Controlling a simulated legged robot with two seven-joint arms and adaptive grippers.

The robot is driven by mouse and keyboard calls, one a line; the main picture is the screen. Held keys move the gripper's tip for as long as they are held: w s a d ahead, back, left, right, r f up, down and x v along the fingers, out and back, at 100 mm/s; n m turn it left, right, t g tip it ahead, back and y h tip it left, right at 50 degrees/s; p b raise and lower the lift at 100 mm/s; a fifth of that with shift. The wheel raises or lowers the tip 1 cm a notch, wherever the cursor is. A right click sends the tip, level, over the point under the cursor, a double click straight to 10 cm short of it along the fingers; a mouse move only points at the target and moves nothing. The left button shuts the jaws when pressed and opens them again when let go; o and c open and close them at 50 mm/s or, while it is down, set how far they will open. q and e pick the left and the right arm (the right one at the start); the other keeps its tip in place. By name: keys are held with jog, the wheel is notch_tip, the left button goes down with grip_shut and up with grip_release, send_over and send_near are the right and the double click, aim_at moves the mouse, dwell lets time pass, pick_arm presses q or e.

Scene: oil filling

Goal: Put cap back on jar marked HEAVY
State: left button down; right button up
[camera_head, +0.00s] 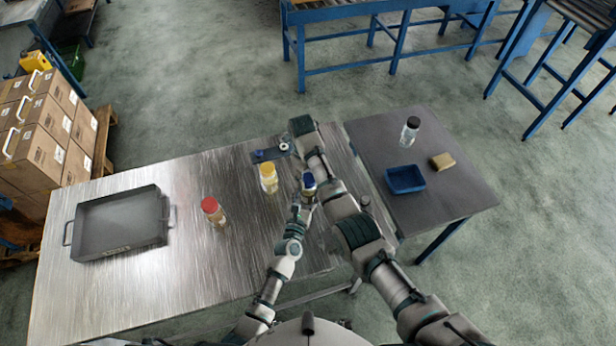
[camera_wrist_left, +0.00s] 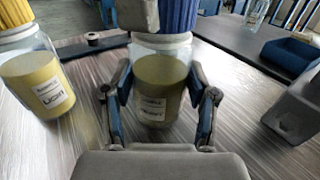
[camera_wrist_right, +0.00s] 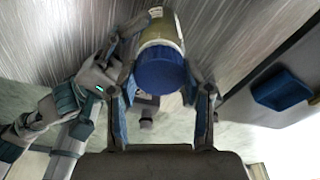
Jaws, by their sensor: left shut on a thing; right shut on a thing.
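The jar with the blue cap stands between my grippers in the head view. My left gripper (camera_wrist_left: 161,88) is shut around this body, one finger on each side. The blue cap (camera_wrist_right: 160,70) sits at the jar's mouth, in line with it; how far it is screwed down I cannot tell. My right gripper (camera_wrist_right: 160,84) is shut on the blue cap from above. In the head view the cap (camera_head: 308,178) is partly hidden by my right arm.
A yellow-capped jar (camera_head: 268,180) labelled LIGHT stands close on the left. A red-capped jar (camera_head: 213,211) and a grey tray (camera_head: 118,226) are farther left. A dark plate (camera_head: 265,156) lies behind. The right table holds a blue bin (camera_head: 405,180), a sponge (camera_head: 443,161) and a bottle (camera_head: 410,131).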

pick_arm(q)
jog(key=shift+s+d+f, duration=0.1)
pick_arm(e)
jog(key=m, duration=0.2)
jog(key=shift+w+r+m, duration=0.1)
jog(key=shift+m, duration=0.3)
jog(key=o, duration=0.7)
jog(key=shift+d, duration=0.1)
jog(key=shift+r, duration=2.25)
jog(key=shift+c, duration=0.2)
